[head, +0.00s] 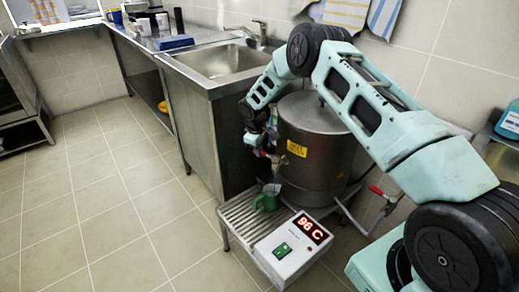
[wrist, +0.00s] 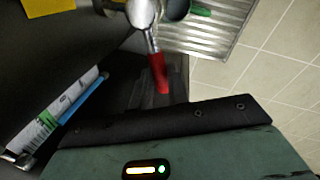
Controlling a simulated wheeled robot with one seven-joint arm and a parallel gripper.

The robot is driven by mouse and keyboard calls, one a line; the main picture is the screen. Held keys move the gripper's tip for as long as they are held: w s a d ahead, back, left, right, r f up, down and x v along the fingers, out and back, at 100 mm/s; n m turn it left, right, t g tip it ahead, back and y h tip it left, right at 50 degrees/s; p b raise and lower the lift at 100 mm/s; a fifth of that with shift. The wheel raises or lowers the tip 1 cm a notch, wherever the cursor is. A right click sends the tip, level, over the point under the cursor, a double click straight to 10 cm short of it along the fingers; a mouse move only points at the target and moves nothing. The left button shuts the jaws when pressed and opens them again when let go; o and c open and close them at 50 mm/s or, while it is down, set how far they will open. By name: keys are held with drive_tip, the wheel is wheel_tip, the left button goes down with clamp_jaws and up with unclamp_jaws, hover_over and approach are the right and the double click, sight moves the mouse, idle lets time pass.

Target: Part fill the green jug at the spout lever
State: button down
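The green jug (head: 266,201) stands upright on the slatted metal drip tray (head: 238,216), below the spout of the steel pot (head: 318,140). A green piece, likely its handle (wrist: 201,12), shows at the top of the wrist view. The spout (wrist: 143,14) has a red lever (wrist: 157,73) that points toward my gripper in the wrist view. My gripper (head: 257,136) is at the spout, above the jug. The lever's end lies close to a dark ridged part of my gripper. The fingertips are not clear, and I cannot tell whether they touch it. The jug's fill level cannot be made out.
A white box (head: 290,248) reading "96 C", with a green switch, sits at the tray's front. A second red-handled valve (head: 378,191) is right of the pot. The sink (head: 215,62) and steel counter stand behind. The tiled floor (head: 100,200) at left is clear.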

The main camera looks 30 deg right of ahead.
drive_tip(key=d+m+b, duration=0.1)
drive_tip(key=m, duration=0.1)
drive_tip(key=w+d+m+b, duration=0.1)
drive_tip(key=m, duration=0.1)
drive_tip(key=shift+w+d+m+g, duration=0.1)
drive_tip(key=shift+d+m+g, duration=0.1)
drive_tip(key=shift+m+g, duration=0.15)
drive_tip(key=c, duration=1.4)
unclamp_jaws()
drive_tip(key=shift+o, duration=0.2)
drive_tip(key=shift+r, duration=0.1)
drive_tip(key=a+r, duration=0.3)
drive_tip(key=r, duration=1.4)
drive_tip(key=shift+s+a+p, duration=0.15)
drive_tip(key=shift+s+p, duration=0.15)
drive_tip(key=shift+p, duration=0.15)
